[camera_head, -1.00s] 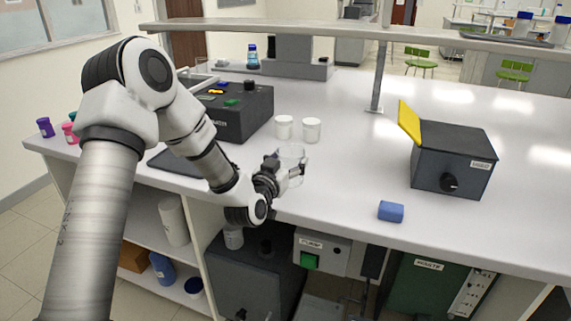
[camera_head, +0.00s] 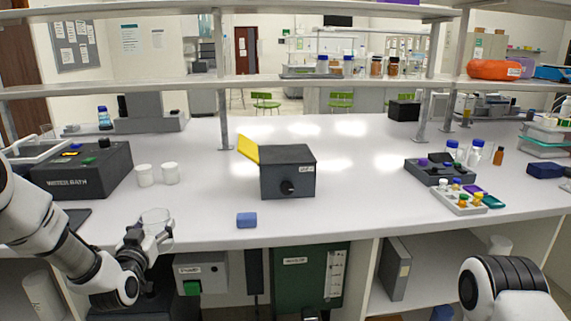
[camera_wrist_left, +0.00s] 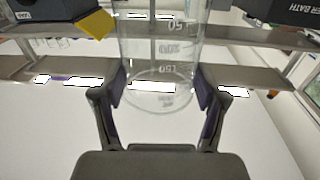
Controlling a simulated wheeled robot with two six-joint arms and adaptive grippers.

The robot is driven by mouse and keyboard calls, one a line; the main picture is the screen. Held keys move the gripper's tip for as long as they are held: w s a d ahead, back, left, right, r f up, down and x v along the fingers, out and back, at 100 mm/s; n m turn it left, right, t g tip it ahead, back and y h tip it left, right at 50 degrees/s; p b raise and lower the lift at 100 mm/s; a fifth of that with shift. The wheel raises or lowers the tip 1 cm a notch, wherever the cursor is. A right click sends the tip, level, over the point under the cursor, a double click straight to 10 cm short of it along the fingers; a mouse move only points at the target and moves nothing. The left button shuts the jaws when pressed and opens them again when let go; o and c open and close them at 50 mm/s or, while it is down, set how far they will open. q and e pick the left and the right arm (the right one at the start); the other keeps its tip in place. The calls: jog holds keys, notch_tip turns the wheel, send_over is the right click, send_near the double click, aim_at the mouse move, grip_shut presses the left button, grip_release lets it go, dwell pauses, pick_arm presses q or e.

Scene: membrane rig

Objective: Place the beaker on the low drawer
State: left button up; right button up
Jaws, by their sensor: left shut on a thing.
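The clear glass beaker (camera_head: 157,216) is upright at the front left of the bench, near its front edge. My left gripper (camera_head: 148,238) is shut on it. In the left wrist view the beaker (camera_wrist_left: 160,58), with volume marks, stands between the two fingers of the gripper (camera_wrist_left: 160,98). I cannot tell whether its base is clear of the bench top. My right gripper is out of view; only part of my right arm shows at the bottom right. I cannot pick out a low drawer with certainty in these frames.
Two white jars (camera_head: 157,174) and the water bath (camera_head: 82,172) stand behind the beaker. A blue block (camera_head: 247,220) and a dark box with a yellow flap (camera_head: 288,172) are to the right. Below the bench are a box with a green button (camera_head: 201,272) and a green cabinet (camera_head: 310,278).

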pick_arm(q)
jog(key=s+d+f+m+h+p, duration=0.15)
jog(key=s+d+f, duration=0.25)
jog(key=d+f, duration=0.55)
jog(key=s+d+f+m+h, duration=0.15)
jog(key=s+d+f, duration=0.25)
jog(key=d+f, duration=0.6)
jog(key=s+a+r+n, duration=0.1)
jog(key=s+r, duration=0.3)
jog(key=r, duration=0.1)
jog(key=shift+s+a+r, duration=0.15)
jog(key=shift+s+r, duration=0.1)
